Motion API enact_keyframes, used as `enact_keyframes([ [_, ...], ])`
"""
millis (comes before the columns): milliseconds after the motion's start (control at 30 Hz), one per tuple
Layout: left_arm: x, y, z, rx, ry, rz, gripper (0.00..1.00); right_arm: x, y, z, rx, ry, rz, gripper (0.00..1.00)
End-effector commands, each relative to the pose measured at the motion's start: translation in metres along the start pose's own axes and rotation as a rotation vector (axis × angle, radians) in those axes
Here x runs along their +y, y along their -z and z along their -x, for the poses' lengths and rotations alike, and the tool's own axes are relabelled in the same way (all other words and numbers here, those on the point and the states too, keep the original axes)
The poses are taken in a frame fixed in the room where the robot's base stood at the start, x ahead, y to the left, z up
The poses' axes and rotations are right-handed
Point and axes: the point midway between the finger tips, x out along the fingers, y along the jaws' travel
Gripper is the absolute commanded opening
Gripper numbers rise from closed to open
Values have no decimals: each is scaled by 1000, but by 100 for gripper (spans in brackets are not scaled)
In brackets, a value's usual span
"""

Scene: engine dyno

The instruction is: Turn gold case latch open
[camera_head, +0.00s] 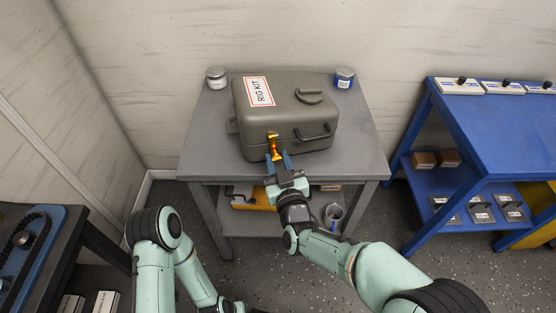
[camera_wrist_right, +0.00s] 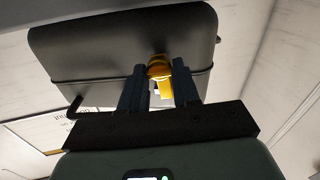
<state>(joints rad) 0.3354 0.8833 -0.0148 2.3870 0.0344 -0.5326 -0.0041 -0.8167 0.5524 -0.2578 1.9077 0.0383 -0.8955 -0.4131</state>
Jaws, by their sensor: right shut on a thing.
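The grey-green case (camera_head: 270,92) sits closed on a grey table, with a white label reading "RIG KIT" on its lid. The gold latch (camera_head: 273,143) is on the case's front face, left of the black handle (camera_head: 314,133). My right gripper (camera_head: 279,162) reaches the latch from the front and is shut on it. In the right wrist view, the gold latch (camera_wrist_right: 160,70) shows between the two dark fingers of the gripper (camera_wrist_right: 159,88), against the case (camera_wrist_right: 110,45). My left arm shows at the bottom, but its gripper is out of view.
The grey table (camera_head: 205,150) also holds a white-labelled tin (camera_head: 216,78) at back left and a blue-labelled tin (camera_head: 344,78) at back right. A lower shelf holds a yellow item (camera_head: 250,197) and a metal cup (camera_head: 333,214). A blue workbench (camera_head: 500,125) stands at right.

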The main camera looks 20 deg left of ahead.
Motion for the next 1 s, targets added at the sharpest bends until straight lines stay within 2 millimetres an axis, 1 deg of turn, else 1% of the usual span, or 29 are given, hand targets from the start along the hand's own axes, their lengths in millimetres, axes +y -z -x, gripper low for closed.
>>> enact_keyframes([
  [500,36,41,38,143,-65,-36,39,-2,1,0,-1,0,457,1],
  [533,37,42,40,145,-67,-37,39,-2,1,0,-1,0,486,1],
  [700,38,24,46,96,-66,-40,39,-3,1,0,0,1,648,1],
  [1000,41,4,59,39,-68,-47,39,-3,0,0,0,1,932,1],
])
